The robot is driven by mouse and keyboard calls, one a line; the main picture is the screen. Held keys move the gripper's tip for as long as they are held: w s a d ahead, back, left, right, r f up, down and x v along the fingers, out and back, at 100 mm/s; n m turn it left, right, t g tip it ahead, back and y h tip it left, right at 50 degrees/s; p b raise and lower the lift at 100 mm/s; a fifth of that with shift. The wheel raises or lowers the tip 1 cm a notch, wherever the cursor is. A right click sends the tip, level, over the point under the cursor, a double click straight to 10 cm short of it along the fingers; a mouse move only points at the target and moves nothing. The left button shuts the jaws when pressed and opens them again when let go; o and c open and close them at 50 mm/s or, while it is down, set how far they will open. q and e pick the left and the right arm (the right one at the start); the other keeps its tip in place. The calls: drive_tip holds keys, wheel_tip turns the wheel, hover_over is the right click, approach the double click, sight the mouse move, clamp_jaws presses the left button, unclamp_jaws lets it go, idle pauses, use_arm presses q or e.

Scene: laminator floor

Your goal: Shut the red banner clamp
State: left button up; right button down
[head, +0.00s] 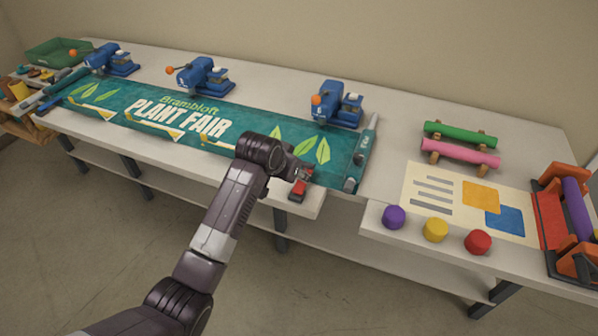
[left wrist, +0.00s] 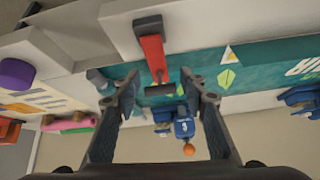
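The red banner clamp (head: 299,188) sits at the front edge of the table, by the right end of the green "Plant Fair" banner (head: 200,124). In the left wrist view the clamp (left wrist: 153,54) shows a long red part with a dark block at the table edge and a dark bar at its other end. I cannot tell how far its jaw is open. My left gripper (head: 301,173) is close to the clamp and partly hides it in the head view. In the left wrist view its fingers (left wrist: 159,84) are apart, with nothing held between them. My right gripper is not visible.
Blue machines with orange knobs (head: 338,103) line the banner's back edge. A grey-green bar (head: 367,140) lies at its right end. The right table holds a printed sheet (head: 424,203), purple, yellow and red knobs (head: 435,229), rolls (head: 460,153) and a red-orange roller unit (head: 551,220).

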use_arm(q)
drive_tip(key=s+a+f+t+b, duration=0.1)
drive_tip(key=s+f, duration=0.1)
drive_tip(key=f, duration=0.1)
drive_tip(key=s+a+f+n+t+b, duration=0.1)
drive_tip(key=s+a+f+b, duration=0.1)
drive_tip(key=f, duration=0.1)
drive_tip(key=s+a+f+n+t+b, duration=0.1)
drive_tip(key=s+f, duration=0.1)
drive_tip(key=f, duration=0.1)
drive_tip(key=shift+a+t, duration=0.3)
drive_tip(key=shift+t, duration=0.1)
clamp_jaws()
wheel_tip(320, 180, up, 9)
drive_tip(key=t+h+b, duration=0.4)
drive_tip(key=t+b, duration=0.4)
drive_tip(key=t, duration=0.2)
hover_over(300, 185)
drive_tip(key=s+a, duration=0.1)
drive_tip(key=s, duration=0.2)
drive_tip(key=shift+s+f, duration=0.1)
drive_tip(key=shift+f, duration=0.05)
drive_tip(key=shift+w+d+f, duration=0.3)
drive_tip(key=shift+w+f, duration=0.45)
drive_tip(key=shift+w, duration=0.15)
drive_tip(key=shift+w+d+f, duration=0.2)
drive_tip(key=shift+w+f, duration=0.2)
drive_tip(key=shift+w, duration=0.25)
